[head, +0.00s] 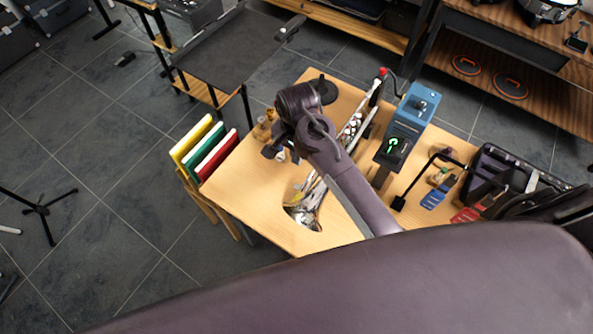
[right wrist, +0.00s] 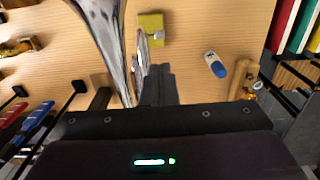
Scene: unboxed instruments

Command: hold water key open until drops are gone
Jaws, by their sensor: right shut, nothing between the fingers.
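A shiny silver instrument (right wrist: 108,35) lies on the wooden table, just left of my right gripper in the right wrist view. A narrow looped silver part (right wrist: 143,50) sits beside the fingertips; I cannot tell whether it is the water key or whether they touch it. In the head view a silver flared part (head: 305,207) shows at the table's cut-out, partly hidden by my right arm. My right gripper (right wrist: 160,70) is shut and empty; it also shows in the head view (head: 273,150). No drops can be made out. My left gripper is not in view.
A yellow block (right wrist: 151,27), a blue-and-white item (right wrist: 215,65) and brass pieces (right wrist: 248,82) lie near the gripper. Coloured boards (head: 205,148) stand left of the table.

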